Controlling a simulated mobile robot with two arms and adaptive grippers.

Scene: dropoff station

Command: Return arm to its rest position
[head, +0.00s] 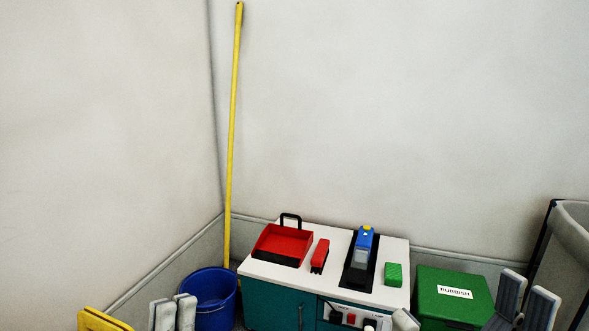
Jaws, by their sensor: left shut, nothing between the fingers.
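My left gripper (173,302) shows at the bottom edge, left of the blue bucket in the picture. Its two grey fingers are close together, shut and empty. Grey finger parts of my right gripper (528,285) rise at the bottom right, in front of the green box and the grey bin. Most of both arms is out of view.
A white-topped teal cabinet (256,270) carries a red dustpan (283,243), a red brush (320,256), a blue spray bottle (363,246) and a green sponge (393,274). A blue bucket (211,301), yellow pole (232,140), green rubbish box (453,308) and grey bin (565,262) stand around it.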

